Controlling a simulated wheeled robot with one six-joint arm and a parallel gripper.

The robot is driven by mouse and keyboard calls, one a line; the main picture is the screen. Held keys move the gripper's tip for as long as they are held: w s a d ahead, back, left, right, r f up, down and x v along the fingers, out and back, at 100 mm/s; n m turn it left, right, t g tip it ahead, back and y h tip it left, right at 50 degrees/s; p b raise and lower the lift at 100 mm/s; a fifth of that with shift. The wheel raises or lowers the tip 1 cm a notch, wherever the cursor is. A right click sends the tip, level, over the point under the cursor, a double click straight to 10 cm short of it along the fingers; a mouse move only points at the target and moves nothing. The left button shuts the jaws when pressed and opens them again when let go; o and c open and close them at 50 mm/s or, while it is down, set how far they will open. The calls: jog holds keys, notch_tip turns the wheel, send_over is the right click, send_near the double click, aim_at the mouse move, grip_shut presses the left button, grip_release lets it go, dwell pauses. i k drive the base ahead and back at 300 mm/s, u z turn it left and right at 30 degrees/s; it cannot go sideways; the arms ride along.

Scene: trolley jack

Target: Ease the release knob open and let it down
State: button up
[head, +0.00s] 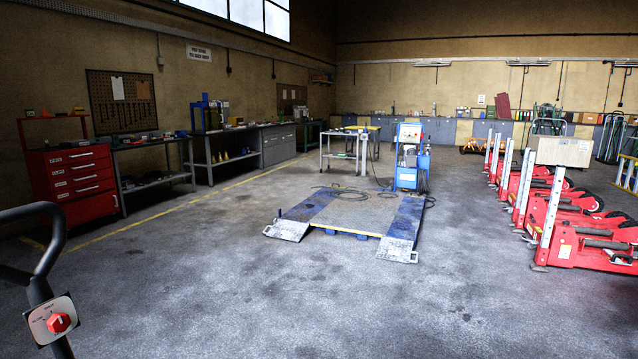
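The release knob (60,322) is a red knob on a light, square plate (39,331) with small markings around it, too small to read surely. The plate sits on a dark upright post at the lower left of the head view. The post carries a black curved handle (51,240) that runs out of the left edge. The rest of the jack, below the picture, is hidden. My gripper is not in view, and nothing is seen touching the knob.
Open concrete floor (240,300) lies right of the handle. A blue lift platform (350,212) with ramps stands mid-room. Red machines (590,235) line the right side. A red tool cabinet (72,183) and workbenches (155,142) stand along the left wall.

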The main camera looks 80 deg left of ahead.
aim_at(58, 322)
jog(key=z, duration=0.6)
jog(key=k, duration=1.65)
jog(key=u, duration=3.35)
jog(key=i, duration=0.5)
jog(key=u, duration=0.95)
jog(key=k, duration=0.8)
jog(key=z, duration=0.8)
